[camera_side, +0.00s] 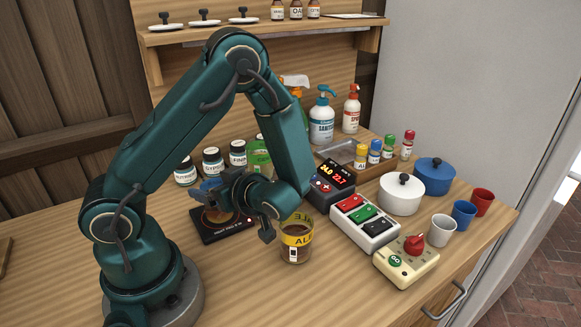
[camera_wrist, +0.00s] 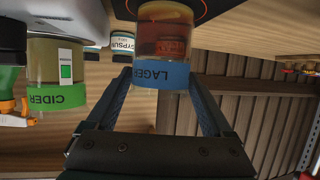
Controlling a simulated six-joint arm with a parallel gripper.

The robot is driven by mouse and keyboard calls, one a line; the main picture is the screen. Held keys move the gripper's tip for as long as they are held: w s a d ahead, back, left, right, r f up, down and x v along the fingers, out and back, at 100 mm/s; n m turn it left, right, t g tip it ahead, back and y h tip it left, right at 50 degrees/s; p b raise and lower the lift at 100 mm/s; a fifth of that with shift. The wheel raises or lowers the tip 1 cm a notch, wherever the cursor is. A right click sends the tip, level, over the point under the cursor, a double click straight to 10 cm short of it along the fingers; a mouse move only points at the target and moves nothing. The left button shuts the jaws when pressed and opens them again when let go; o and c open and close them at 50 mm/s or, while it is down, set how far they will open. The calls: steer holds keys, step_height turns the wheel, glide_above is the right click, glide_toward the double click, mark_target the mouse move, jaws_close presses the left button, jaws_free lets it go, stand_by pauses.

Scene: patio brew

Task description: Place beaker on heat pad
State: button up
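The lager beaker, amber with a blue label, is in the middle of the wrist view (camera_wrist: 162,75). In the side view its blue label (camera_side: 211,184) shows partly behind my gripper (camera_side: 206,195). The fingers meet both sides of the beaker, so my gripper looks shut on it. The black heat pad (camera_side: 238,230) with its orange ring lies under the beaker; part of the ring also shows at the top of the wrist view (camera_wrist: 203,10). The beaker looks upright over the ring. I cannot tell whether its base touches the pad.
An ale beaker (camera_side: 296,241) with a yellow label stands right of the pad. A green-labelled cider beaker (camera_wrist: 57,97) is to the side in the wrist view. Jars (camera_side: 212,162) stand behind the pad. A button box (camera_side: 364,222) is to the right. Front counter is clear.

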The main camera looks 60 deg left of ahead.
steer(key=shift+o, duration=0.2)
steer(key=shift+r, duration=0.15)
steer(key=d+r+m+t+h, duration=0.4)
steer(key=d+m+h, duration=0.2)
steer(key=d+m, duration=0.3)
steer(key=d+r+m+t+h, duration=0.4)
steer(key=d+m+h, duration=0.3)
steer(key=m, duration=0.4)
steer(key=shift+d+r, duration=0.7)
steer(key=shift+d, duration=0.2)
